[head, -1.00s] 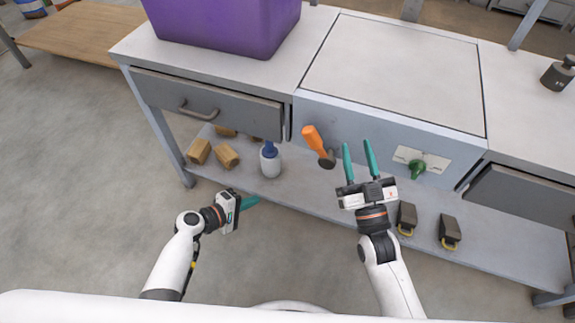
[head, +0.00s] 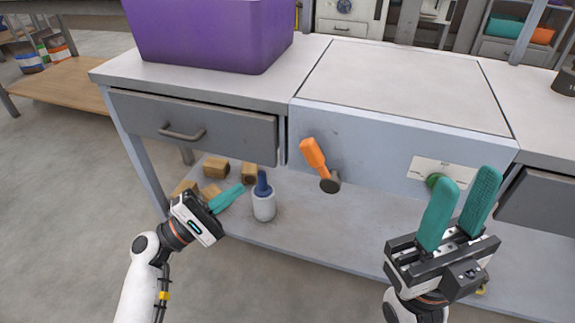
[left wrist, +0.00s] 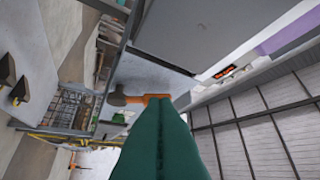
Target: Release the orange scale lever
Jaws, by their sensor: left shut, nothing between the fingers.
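The orange scale lever (head: 313,154) is on the front panel of the bench, its orange handle tilted up and left from a dark round pivot (head: 330,184). In the left wrist view the lever (left wrist: 155,97) shows just beyond the fingertips, partly hidden by them. My left gripper (head: 228,198) is shut and empty, low and to the left of the lever, clear of it. My right gripper (head: 462,205) is open and empty, with its green fingers pointing up, right of the lever and in front of the green knob.
The green knob (head: 434,180) sits on a pale plate (head: 452,170) on the panel. A blue-topped white bottle (head: 263,200) and several wooden blocks (head: 216,167) stand on the lower shelf. A purple bin (head: 215,35) stands on the bench top. A grey drawer (head: 195,128) is left of the lever.

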